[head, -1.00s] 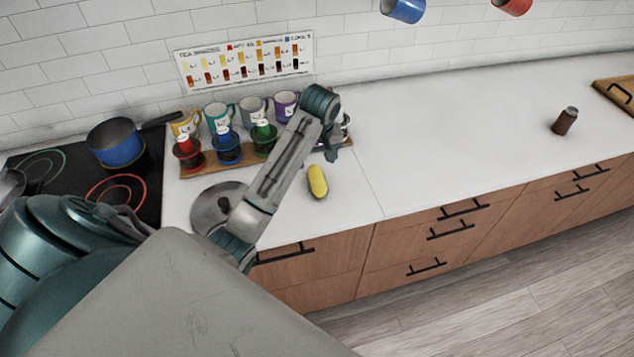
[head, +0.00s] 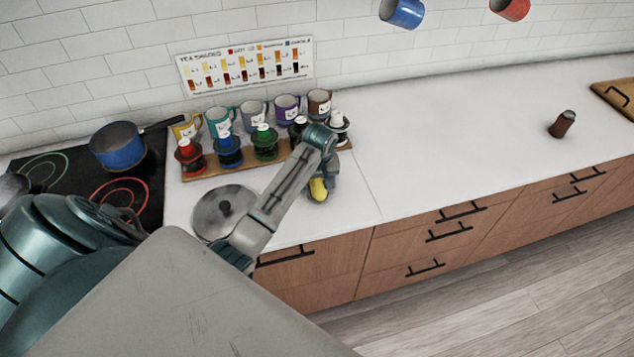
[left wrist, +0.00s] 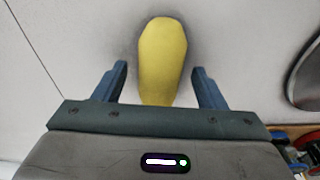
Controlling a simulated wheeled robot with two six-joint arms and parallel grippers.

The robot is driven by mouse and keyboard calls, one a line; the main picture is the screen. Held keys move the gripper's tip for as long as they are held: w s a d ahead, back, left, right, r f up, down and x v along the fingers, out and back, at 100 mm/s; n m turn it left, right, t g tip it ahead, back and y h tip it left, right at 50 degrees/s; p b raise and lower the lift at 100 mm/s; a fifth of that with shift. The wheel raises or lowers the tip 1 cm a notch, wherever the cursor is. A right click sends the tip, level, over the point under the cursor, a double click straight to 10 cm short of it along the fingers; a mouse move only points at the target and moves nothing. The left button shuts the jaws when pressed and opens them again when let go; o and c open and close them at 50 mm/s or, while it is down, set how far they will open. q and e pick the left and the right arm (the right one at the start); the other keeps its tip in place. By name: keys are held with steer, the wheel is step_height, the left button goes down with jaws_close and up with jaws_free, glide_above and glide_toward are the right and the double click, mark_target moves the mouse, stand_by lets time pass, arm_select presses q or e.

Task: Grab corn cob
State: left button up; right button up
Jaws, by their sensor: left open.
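The yellow corn cob (head: 318,191) lies on the white countertop, near its front edge, partly hidden by my left gripper in the head view. In the left wrist view the corn cob (left wrist: 163,55) lies lengthwise, with its near end between my two fingers. My left gripper (left wrist: 160,82) is open, with a gap between each finger and the cob. In the head view my left gripper (head: 324,178) is directly over the cob. I cannot tell its exact height above the counter. My right gripper is not in view.
A pan lid (head: 226,207) lies left of my left forearm. A wooden rack (head: 200,172) with several coloured holders and mugs stands behind. A blue pot (head: 117,148) sits on the stove. The countertop (head: 430,140) to the right is mostly clear.

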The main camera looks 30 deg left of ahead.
arm_select(q)
steer(key=c, duration=1.2)
steer(key=shift+r, duration=0.15)
